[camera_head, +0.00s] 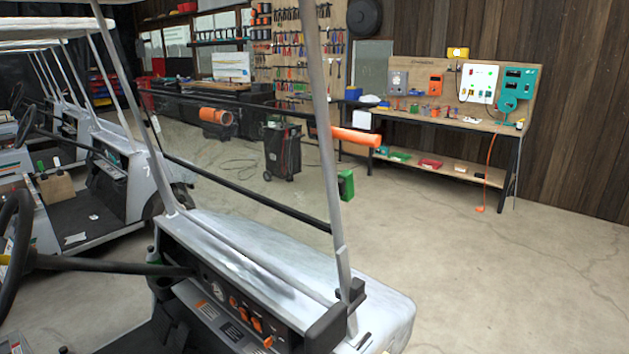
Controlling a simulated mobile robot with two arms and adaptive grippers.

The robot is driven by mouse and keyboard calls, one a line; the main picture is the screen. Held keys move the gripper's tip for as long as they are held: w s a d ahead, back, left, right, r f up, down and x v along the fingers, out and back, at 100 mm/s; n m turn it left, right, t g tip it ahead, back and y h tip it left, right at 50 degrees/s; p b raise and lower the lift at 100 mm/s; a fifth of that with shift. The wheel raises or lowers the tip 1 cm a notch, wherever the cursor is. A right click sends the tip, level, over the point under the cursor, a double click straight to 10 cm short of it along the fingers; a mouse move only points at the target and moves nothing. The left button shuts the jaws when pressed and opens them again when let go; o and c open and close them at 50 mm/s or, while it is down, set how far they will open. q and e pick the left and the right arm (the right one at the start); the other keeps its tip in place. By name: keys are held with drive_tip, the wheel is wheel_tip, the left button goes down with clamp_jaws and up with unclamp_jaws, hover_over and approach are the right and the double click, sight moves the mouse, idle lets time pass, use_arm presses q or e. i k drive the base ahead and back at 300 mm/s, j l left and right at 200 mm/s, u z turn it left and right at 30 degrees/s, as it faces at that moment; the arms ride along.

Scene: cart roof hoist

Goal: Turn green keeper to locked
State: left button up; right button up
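No green keeper can be made out for certain. A small green piece (153,256) shows at the left end of the near cart's dashboard, partly hidden, too small to tell what it is or how it is turned. A green box-like thing (346,185) shows beyond the windshield frame, near the floor. Two orange cylinders, one at the left (216,116) and one at the right (356,136), show by a dark horizontal bar beyond the windshield frame. Neither of my grippers is in view.
The near white cart (370,311) fills the foreground, with its windshield post (325,120) and steering wheel (14,245). More carts (125,185) stand at left. A workbench (450,123) stands at the back right. The concrete floor at right is clear.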

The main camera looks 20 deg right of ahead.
sight(347, 175)
drive_tip(key=i+l+u, duration=0.15)
drive_tip(key=l+u, duration=0.45)
drive_tip(key=l, duration=0.15)
drive_tip(key=i+l+u, duration=0.1)
drive_tip(key=l+u, duration=0.2)
drive_tip(key=l, duration=0.15)
